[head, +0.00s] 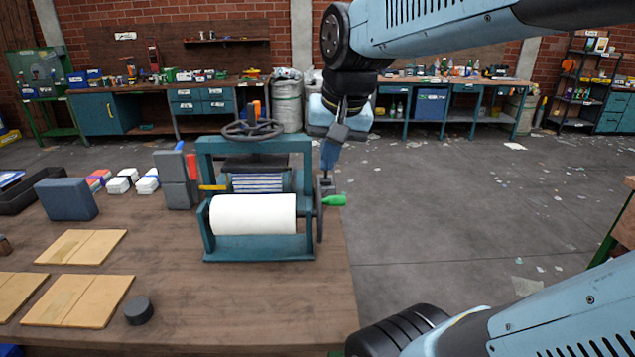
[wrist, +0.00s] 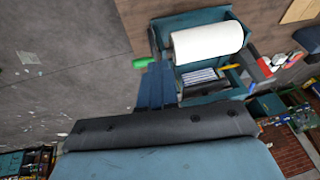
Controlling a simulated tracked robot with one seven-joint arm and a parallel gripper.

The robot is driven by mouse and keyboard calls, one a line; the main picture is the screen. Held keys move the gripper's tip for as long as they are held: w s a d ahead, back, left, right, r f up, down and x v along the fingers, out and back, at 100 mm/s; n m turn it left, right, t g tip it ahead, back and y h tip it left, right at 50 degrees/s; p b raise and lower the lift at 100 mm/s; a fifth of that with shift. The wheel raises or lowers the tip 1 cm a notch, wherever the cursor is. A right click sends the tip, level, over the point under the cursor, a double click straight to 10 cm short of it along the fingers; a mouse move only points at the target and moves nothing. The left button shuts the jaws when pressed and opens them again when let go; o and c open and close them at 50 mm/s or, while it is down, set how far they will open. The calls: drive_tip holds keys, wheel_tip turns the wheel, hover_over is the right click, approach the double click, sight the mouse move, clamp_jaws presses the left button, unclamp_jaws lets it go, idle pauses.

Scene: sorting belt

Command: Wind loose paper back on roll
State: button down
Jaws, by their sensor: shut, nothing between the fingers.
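A white paper roll (head: 253,214) lies level across a teal frame (head: 262,248) at the table's right edge. It also shows in the wrist view (wrist: 207,42). No hanging paper end can be made out. A dark crank (head: 319,215) with a green handle (head: 334,200) is on the frame's right side; the green handle (wrist: 145,62) also shows in the wrist view. My gripper (head: 329,170) points down, shut and empty, just above the handle in the head view. In the wrist view its blue fingers (wrist: 156,70) are together beside the handle; whether they touch it is unclear.
A dark handwheel (head: 253,130) tops the frame, with a blue-striped piece (head: 258,183) behind the roll. Grey blocks (head: 176,180) stand left of it. Tan boards (head: 78,299) and a dark puck (head: 138,311) lie on the table (head: 220,310).

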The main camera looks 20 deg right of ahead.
drive_tip(key=w+d+f+m+g, duration=0.3)
drive_tip(key=w+d+m, duration=0.3)
drive_tip(key=w+m, duration=0.4)
drive_tip(key=w+d+f+m+g, duration=0.2)
drive_tip(key=w+d+m+g, duration=0.2)
drive_tip(key=w+d+m, duration=0.55)
drive_tip(key=s+a+f, duration=0.1)
drive_tip(key=a+f, duration=0.2)
drive_tip(key=f, duration=0.2)
drive_tip(key=s+a+f+n, duration=0.1)
drive_tip(key=a+f, duration=0.2)
drive_tip(key=f, duration=0.3)
drive_tip(key=shift+s+f+y, duration=0.2)
drive_tip(key=shift+s+y, duration=0.15)
drive_tip(key=shift+y, duration=0.05)
drive_tip(key=shift+a, duration=0.1)
drive_tip(key=shift+s+a+f, duration=0.2)
drive_tip(key=shift+s, duration=0.4)
drive_tip(key=shift+r, duration=0.1)
